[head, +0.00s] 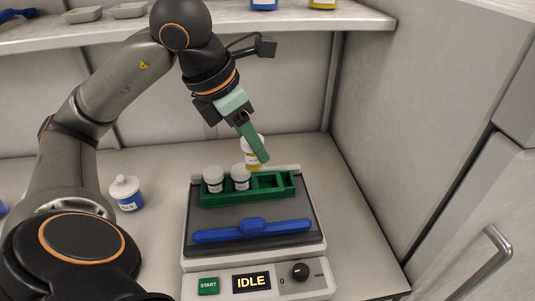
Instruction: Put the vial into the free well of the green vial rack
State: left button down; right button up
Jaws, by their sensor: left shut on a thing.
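The vial (250,157), with a white cap and a yellow band, is in my left gripper (256,150), which is shut on it. A green finger covers part of the vial. It shows just above or behind the back edge of the green vial rack (248,195); the exact gap I cannot tell. The rack sits on the plate of a bench device. Two white-capped vials, one at the left end (213,180) and one beside it (240,178), stand in the rack. An empty well (268,181) shows to their right. My right gripper is not in view.
The device (230,265) has a START button, an IDLE display and a black knob. A blue bar (252,231) lies across its plate. A blue-labelled bottle (126,193) stands on the left. A shelf (180,30) runs above; a wall closes the right side.

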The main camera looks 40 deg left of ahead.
pick_arm(q)
jog(key=x, duration=0.5)
jog(key=b+x, duration=0.1)
jog(key=x, duration=0.2)
jog(key=shift+w+a, duration=0.45)
jog(key=shift+f, duration=0.2)
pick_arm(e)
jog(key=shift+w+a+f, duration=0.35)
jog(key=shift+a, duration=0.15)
pick_arm(q)
jog(key=shift+f, duration=0.1)
jog(key=shift+f+b, duration=0.4)
jog(key=shift+b, duration=0.2)
jog(key=shift+c, duration=1.9)
grip_release()
jog(key=shift+r, duration=0.1)
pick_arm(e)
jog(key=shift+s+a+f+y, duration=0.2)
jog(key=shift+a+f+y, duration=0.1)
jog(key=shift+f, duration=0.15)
